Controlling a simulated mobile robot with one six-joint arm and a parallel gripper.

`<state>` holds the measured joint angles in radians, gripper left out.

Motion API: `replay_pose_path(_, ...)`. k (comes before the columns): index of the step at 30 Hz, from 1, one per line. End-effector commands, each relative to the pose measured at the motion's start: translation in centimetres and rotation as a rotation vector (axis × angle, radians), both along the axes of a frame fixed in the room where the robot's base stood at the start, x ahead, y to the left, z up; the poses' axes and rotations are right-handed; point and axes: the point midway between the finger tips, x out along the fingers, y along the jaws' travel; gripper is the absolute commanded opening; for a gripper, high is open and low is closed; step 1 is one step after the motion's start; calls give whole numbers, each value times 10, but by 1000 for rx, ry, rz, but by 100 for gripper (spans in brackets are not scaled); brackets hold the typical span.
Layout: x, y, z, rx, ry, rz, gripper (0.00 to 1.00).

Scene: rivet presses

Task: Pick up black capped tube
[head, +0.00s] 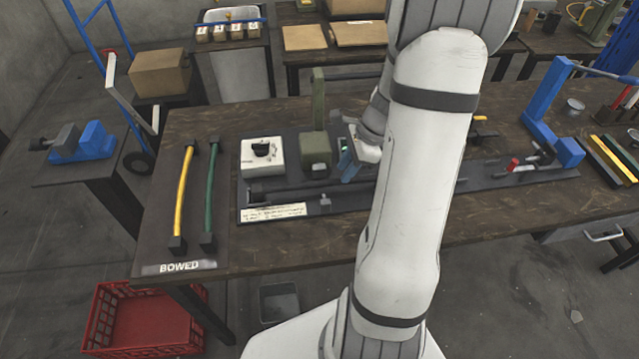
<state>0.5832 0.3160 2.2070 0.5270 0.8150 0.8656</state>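A dark tube with a dark block-like end cap (258,192) lies lengthwise on the dark fixture plate on the table, running right towards my arm. Its right end is hidden behind my gripper and arm. My gripper (349,172) is low over the plate, close to the tube and right of the green post. My own wrist covers much of it, so I cannot tell whether the fingers are open, shut or touching the tube.
On the "BOWED" mat (180,266) at left lie a yellow tube (184,195) and a green tube (210,195), both black-capped. A white dial box (262,157) and green post (318,110) stand behind the dark tube. A blue clamp frame (545,110) stands right.

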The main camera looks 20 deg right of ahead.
Motion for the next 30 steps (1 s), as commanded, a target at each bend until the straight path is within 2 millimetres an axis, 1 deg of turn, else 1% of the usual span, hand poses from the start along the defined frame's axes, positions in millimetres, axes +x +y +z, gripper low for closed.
replay_pose_path(5,6,15,-23,1,4,4,28)
replay_pose_path(6,7,17,-29,2,3,2,28)
replay_pose_path(9,8,20,-38,-1,2,2,28)
replay_pose_path(12,8,21,-41,0,1,1,28)
replay_pose_path(18,8,21,-41,-1,0,2,27)
replay_pose_path(28,8,21,-41,-1,0,1,0)
replay_pose_path(30,8,21,-41,-1,0,1,0)
